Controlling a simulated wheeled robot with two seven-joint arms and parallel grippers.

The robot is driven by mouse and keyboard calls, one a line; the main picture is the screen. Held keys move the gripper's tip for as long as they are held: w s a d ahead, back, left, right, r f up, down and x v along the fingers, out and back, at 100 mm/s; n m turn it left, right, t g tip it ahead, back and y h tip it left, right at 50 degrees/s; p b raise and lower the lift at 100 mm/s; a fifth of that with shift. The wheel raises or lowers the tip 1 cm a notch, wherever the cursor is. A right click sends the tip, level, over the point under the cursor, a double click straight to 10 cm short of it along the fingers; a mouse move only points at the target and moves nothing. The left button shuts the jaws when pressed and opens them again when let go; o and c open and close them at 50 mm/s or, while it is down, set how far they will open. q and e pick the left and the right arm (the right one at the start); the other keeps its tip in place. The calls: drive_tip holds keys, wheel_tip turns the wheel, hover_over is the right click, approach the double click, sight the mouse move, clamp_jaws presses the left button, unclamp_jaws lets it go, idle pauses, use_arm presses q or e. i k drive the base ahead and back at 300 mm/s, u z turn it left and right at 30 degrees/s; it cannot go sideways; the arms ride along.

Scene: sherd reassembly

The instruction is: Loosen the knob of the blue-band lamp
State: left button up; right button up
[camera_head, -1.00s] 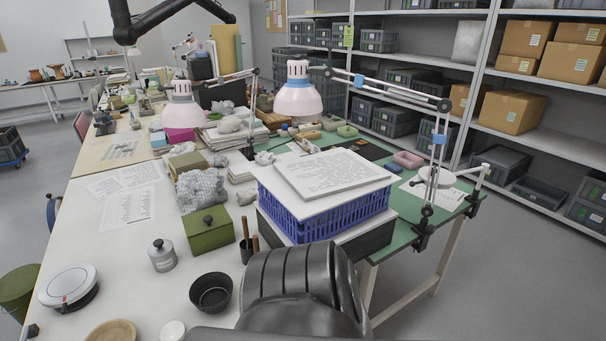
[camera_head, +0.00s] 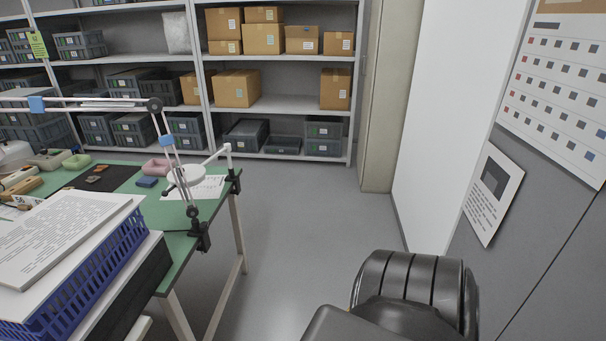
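The blue-band lamp's jointed white arm (camera_head: 90,104) enters from the left edge, with blue bands (camera_head: 37,104) on it. It bends at a dark elbow joint (camera_head: 154,104) and runs down to a dark clamp (camera_head: 201,236) on the right edge of the green table. Dark round parts show at the elbow and low on the arm; I cannot tell which one is the knob. The lamp's shade is out of view. Neither of my grippers is in view; only a dark part of my own body shows at the bottom.
Shelves with boxes stand behind. Grey floor (camera_head: 290,220) is clear right of the table. A wall panel stands at right.

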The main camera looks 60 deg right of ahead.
sight(203, 226)
drive_tip(key=z, duration=1.05)
drive_tip(key=i, duration=0.15)
